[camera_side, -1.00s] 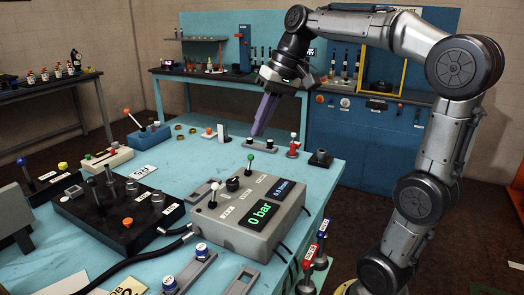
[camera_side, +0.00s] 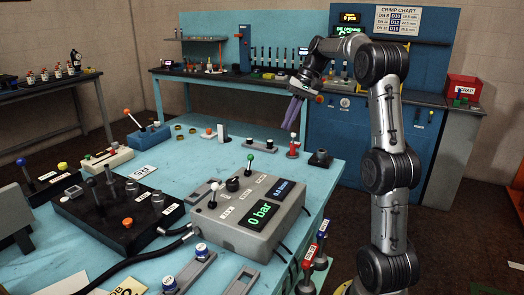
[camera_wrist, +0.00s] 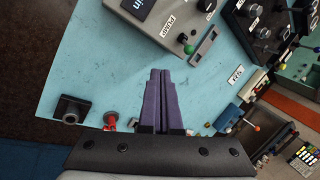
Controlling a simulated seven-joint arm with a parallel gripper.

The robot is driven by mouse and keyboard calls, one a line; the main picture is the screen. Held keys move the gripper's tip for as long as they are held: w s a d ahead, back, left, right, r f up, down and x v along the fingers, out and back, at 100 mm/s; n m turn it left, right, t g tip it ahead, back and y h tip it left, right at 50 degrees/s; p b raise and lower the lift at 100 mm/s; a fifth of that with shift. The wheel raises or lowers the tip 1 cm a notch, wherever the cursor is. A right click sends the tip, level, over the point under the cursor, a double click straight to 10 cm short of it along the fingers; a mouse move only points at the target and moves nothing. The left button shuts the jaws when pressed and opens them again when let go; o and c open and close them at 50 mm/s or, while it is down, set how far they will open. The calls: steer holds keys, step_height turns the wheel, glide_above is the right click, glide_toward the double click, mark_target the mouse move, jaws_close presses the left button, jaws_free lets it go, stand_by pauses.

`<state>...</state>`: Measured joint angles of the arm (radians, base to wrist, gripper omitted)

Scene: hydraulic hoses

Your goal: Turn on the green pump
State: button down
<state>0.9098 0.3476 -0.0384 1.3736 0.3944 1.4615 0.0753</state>
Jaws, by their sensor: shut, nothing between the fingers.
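The green-knobbed lever (camera_side: 250,158) stands at the back edge of the grey control box (camera_side: 250,238), whose display reads 0 bar. In the wrist view the green knob (camera_wrist: 188,47) lies beyond my fingertips and a little right, beside a PUMP label (camera_wrist: 167,26). My gripper (camera_side: 290,124) has purple fingers, shut and empty. It hangs above the table's back right edge, behind and right of the green lever and clear of it. In the wrist view the shut fingers (camera_wrist: 160,72) point over bare tabletop toward the box.
On the box are a white-knobbed lever (camera_side: 214,187) and a black dial (camera_side: 232,184). A red-and-white fitting (camera_side: 293,146) and a black block (camera_side: 320,158) stand near the back right edge. A black valve block (camera_side: 118,215) is at left.

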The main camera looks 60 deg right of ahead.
mark_target(250, 162)
steer(key=shift+w+a+f, duration=0.8)
steer(key=shift+w+f, duration=0.25)
steer(key=shift+f, duration=0.45)
steer(key=shift+w+a+f, duration=0.75)
steer(key=shift+w+f, duration=0.35)
steer(key=shift+f, duration=0.45)
steer(key=shift+w+a+f, duration=0.8)
steer(key=shift+w+f, duration=0.25)
steer(key=shift+f, duration=0.45)
